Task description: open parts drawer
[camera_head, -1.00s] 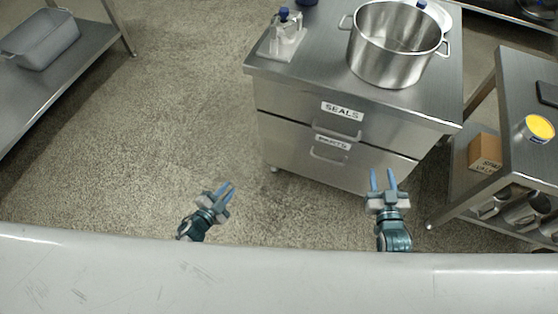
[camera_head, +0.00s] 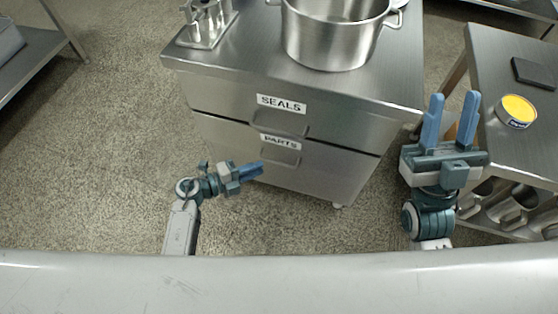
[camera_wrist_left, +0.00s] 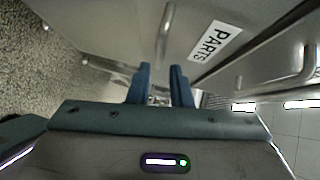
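The parts drawer (camera_head: 325,165) is the lower drawer of the steel cabinet, with a "PARTS" label, and looks shut. Its bar handle (camera_head: 287,158) is below the label. In the left wrist view the handle (camera_wrist_left: 165,35) stands just ahead of the fingers, in line with the gap between them. My left gripper (camera_head: 262,170) points right toward the drawer front, left of the handle. Its two blue fingers show a gap in the wrist view (camera_wrist_left: 161,75), so it is open and empty. My right gripper (camera_head: 452,97) is open and empty, pointing up, right of the cabinet.
The "SEALS" drawer (camera_head: 235,98) above looks shut. A steel pot (camera_head: 330,40) and a metal fixture (camera_head: 208,25) stand on the cabinet top. A side table (camera_head: 500,50) with a yellow-topped tin (camera_head: 517,110) is at right. Floor (camera_head: 110,150) left of the cabinet is clear.

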